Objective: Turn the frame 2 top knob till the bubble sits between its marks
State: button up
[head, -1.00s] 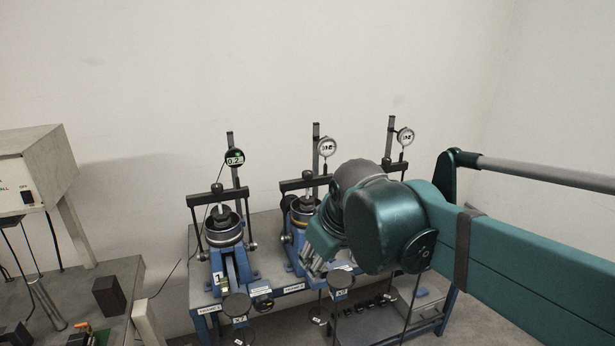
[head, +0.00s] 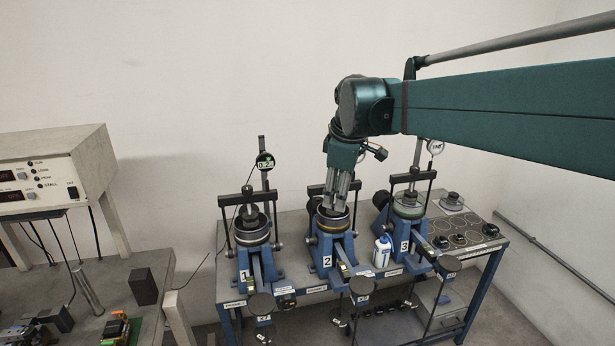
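Frame 2 (head: 327,262) is the middle of three blue lever frames, marked with a white "2". A round cell with a yellowish ring (head: 333,223) sits on top of it. My gripper (head: 337,207) points down right over this cell, its fingers reaching to the cell's top. The top knob is hidden behind or between the fingers. I cannot tell whether the fingers touch it or how far apart they are. The lever (head: 345,271) of frame 2 runs toward the front. The bubble and its marks are too small to make out.
Round hanging weight pans are in front. A control box (head: 50,172) is at far left.

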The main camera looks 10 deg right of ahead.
jog(key=w+d+n+g+p, duration=0.1)
jog(key=w+d+n+p, duration=0.1)
jog(key=w, duration=0.6)
jog(key=w+d+n+g+p, duration=0.1)
jog(key=w+d+n+p, duration=0.1)
jog(key=w, duration=0.6)
jog(key=w+d+n+g+p, duration=0.1)
jog(key=w+d+n+p, duration=0.1)
jog(key=w+n, duration=0.4)
jog(key=shift+w+d, duration=0.9)
jog(key=shift+w, duration=0.25)
jog(key=shift+w+d+f, duration=0.15)
jog(key=shift+w, duration=0.15)
jog(key=shift+f, duration=0.2)
